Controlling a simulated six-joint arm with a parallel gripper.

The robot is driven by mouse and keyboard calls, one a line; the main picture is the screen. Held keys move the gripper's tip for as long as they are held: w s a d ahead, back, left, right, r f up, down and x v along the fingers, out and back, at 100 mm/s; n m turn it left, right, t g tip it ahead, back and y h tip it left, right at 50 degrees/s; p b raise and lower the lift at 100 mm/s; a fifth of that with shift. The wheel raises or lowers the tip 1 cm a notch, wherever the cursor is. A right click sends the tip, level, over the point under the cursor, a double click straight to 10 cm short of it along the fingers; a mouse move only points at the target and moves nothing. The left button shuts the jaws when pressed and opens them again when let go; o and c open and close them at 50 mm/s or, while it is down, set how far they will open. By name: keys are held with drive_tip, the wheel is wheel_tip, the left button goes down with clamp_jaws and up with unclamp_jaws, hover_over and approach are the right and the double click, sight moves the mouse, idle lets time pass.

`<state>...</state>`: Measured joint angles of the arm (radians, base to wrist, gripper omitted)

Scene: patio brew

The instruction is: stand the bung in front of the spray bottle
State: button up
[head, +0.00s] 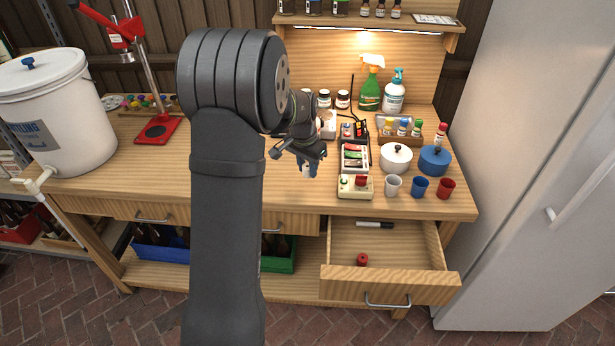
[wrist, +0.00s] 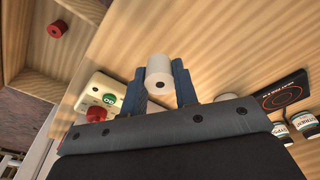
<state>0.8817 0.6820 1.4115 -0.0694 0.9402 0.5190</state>
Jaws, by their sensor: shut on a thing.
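My gripper (head: 307,165) is above the wooden bench, left of the cream switch box. In the wrist view my gripper (wrist: 160,85) is shut on a white cylinder with a dark hole in its end (wrist: 158,72), which looks like the bung. In the head view only a small pale bit of it (head: 306,172) shows under the jaws. A green spray bottle (head: 369,98) with a pale orange trigger stands at the back of the bench, right of my gripper. A white bottle (head: 393,97) with a blue spray head stands just right of it.
Between gripper and bottles are a cream switch box (head: 345,193), a tray (head: 354,158) and a bottle rack (head: 400,131). Pots (head: 396,160) and cups (head: 420,187) fill the right. A drawer (head: 390,292) stands open in front, holding a red piece (head: 362,260) and marker (head: 374,225).

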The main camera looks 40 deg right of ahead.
sight(308, 177)
drive_tip(key=shift+f, duration=1.95)
drive_tip(key=shift+f, duration=0.15)
drive_tip(key=o, duration=1)
drive_tip(key=shift+c, duration=0.2)
wheel_tip(308, 177, up, 12)
drive_tip(key=a, duration=0.1)
drive_tip(key=shift+s+a, duration=0.2)
drive_tip(key=shift+a, duration=0.05)
